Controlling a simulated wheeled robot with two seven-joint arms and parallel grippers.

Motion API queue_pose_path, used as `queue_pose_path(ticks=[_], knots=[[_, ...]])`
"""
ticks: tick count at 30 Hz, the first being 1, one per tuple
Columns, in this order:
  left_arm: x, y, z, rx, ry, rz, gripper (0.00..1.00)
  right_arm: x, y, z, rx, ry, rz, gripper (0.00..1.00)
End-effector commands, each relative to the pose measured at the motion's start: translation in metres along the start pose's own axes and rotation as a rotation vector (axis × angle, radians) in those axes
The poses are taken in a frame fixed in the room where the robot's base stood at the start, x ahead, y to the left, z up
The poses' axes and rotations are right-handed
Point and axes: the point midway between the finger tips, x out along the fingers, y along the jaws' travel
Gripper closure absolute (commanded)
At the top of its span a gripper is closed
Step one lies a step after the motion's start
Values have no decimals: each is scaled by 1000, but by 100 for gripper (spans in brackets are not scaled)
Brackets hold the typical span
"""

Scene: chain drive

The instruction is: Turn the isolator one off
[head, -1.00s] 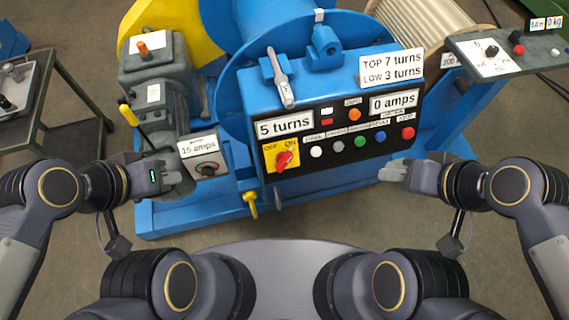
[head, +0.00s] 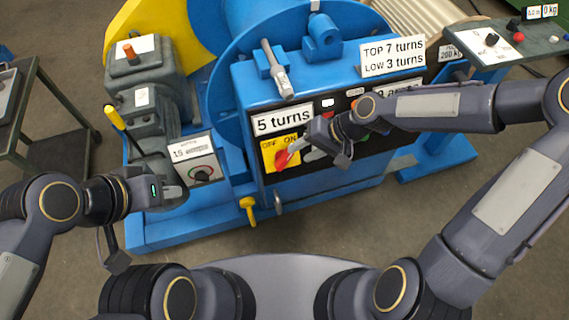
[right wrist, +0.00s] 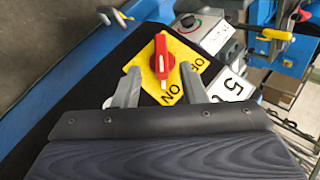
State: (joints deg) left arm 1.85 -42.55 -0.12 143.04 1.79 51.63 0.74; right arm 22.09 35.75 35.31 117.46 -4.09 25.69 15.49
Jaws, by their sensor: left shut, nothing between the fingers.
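The isolator is a red rotary knob (head: 282,159) on a yellow plate (head: 267,150) marked OFF and ON, at the left of the black control panel. In the right wrist view the red knob (right wrist: 163,62) has its long handle running toward the ON word. My right gripper (right wrist: 161,84) is open, with one finger to each side of the knob's near end; I cannot tell whether they touch it. In the head view my right gripper (head: 300,150) partly covers the plate.
The 15 amps box (head: 194,160) stands left of the panel. A yellow-handled lever (head: 115,117) rises beside the grey gearbox. A yellow hook-like part (head: 248,207) hangs below the panel. My right forearm covers most of the panel's push buttons.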

Motion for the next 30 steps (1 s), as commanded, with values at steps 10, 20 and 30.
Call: queue_pose_path(ticks=[10, 20, 30], knots=[[6, -3, 3, 0, 0, 0, 100, 48, -1, 1, 1, -9, -8, 62], [8, -4, 4, 0, 0, 0, 100, 80, -1, 0, 3, -4, -7, 62], [8, -4, 4, 0, 0, 0, 100, 80, -1, 0, 3, -3, -6, 72]])
